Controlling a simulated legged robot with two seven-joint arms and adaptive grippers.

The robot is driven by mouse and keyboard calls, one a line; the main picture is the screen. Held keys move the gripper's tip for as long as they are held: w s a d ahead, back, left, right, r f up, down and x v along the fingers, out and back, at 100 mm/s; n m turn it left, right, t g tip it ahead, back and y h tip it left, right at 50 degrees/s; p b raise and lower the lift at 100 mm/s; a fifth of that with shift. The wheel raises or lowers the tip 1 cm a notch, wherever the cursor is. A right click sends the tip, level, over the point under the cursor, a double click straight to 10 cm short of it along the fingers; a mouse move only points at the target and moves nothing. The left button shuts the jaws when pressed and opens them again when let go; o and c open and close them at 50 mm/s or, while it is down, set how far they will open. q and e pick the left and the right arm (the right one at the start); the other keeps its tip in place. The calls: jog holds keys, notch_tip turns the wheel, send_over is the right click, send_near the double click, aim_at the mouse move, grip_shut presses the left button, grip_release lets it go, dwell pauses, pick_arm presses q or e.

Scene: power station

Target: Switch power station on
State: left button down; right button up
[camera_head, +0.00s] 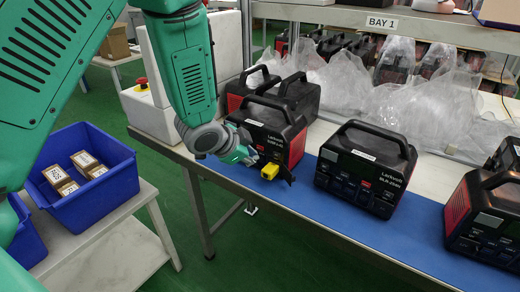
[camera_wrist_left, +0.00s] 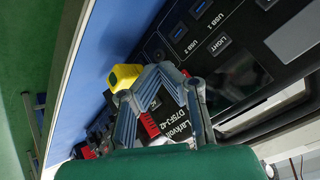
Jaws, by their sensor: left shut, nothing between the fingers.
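A black and red power station (camera_head: 268,128) with a top handle stands on the blue strip of the bench. My left gripper (camera_head: 256,160) is shut and empty at its front panel, near the lower part. In the left wrist view my left gripper (camera_wrist_left: 152,80) lies close over the power station's panel (camera_wrist_left: 228,75), with USB 1, USB 2 and LIGHT labels and a dark display. A yellow block (camera_head: 270,171) is right by the fingertips; it also shows in the left wrist view (camera_wrist_left: 124,76). I cannot tell whether they touch. The power button is not clearly visible. My right gripper is out of view.
Another power station (camera_head: 365,168) stands close to the right, and one more (camera_head: 490,215) at the right edge. Others stand behind, beside clear plastic wrap (camera_head: 420,110). A blue crate (camera_head: 85,185) with small boxes sits on a side table. The blue strip (camera_head: 340,228) in front is clear.

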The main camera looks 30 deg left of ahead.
dwell(0.5)
pick_arm(q)
jog(key=shift+w+r+p, duration=0.1)
jog(key=shift+w+p, duration=0.25)
jog(key=shift+w, duration=0.05)
jog(key=shift+w, duration=0.35)
dwell(0.5)
jog(key=shift+s, duration=0.15)
jog(key=shift+s+p, duration=0.3)
jog(key=shift+s, duration=0.35)
jog(key=s, duration=0.6)
jog(key=shift+a, duration=0.25)
dwell(0.5)
